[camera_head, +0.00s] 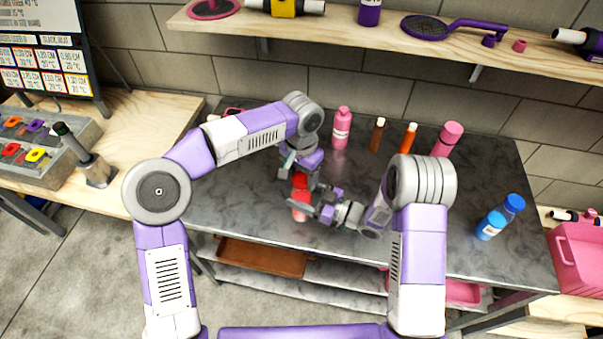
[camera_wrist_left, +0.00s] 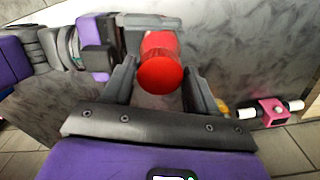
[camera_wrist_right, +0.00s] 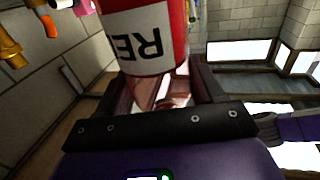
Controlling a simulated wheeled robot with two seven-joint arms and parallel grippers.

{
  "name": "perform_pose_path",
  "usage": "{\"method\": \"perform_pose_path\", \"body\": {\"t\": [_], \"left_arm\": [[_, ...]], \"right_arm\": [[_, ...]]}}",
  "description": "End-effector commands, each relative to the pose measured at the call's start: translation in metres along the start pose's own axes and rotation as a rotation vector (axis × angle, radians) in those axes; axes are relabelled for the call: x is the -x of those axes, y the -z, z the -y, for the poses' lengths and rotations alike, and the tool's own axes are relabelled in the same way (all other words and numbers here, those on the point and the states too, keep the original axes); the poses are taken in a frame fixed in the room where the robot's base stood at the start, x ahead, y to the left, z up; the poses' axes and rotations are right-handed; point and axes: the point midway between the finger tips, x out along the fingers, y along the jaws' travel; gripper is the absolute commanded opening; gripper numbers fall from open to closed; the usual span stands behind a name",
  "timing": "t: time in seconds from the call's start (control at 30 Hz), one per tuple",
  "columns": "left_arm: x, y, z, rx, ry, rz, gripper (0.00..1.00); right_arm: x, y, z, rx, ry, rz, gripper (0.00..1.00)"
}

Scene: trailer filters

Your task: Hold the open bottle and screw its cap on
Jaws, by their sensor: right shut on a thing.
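A red bottle stands upright near the middle of the grey table in the head view (camera_head: 299,212), partly hidden by my grippers. In the right wrist view the bottle (camera_wrist_right: 150,50) shows a white label with dark letters. My right gripper (camera_head: 318,202) reaches it from the right and is shut on its body. A round red top, which looks like the cap (camera_wrist_left: 160,76), faces the left wrist camera. My left gripper (camera_wrist_left: 160,90) is above it, its fingers on either side with small gaps, open. I cannot tell whether the cap is seated on the neck.
Behind stand a pink bottle (camera_head: 341,130), a brown one (camera_head: 377,135), an orange one (camera_head: 408,138) and a larger pink one (camera_head: 447,140). A wooden shelf (camera_head: 390,40) runs overhead. The table's front right is clear.

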Motion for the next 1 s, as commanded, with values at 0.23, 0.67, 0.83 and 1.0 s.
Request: {"method": "perform_pose_path", "body": {"t": [0.23,0.67,0.83,1.0], "left_arm": [[0.0003,0.0,0.0002,0.0,0.0,0.0,0.19],[0.0003,0.0,0.0003,-0.005,0.0,0.0,0.77],[0.0003,0.0,0.0002,-0.005,0.0,0.0,0.8],[0.0028,0.0002,0.0003,-0.004,0.001,-0.001,0.8]], "right_arm": [[-0.0002,0.0008,-0.0001,0.001,0.0,-0.002,0.0],[-0.0002,0.0008,-0.0001,0.001,0.0,-0.002,0.0],[-0.0002,0.0008,-0.0001,0.001,0.0,-0.002,0.0],[-0.0002,0.0008,-0.0001,0.001,0.0,-0.002,0.0]]}}
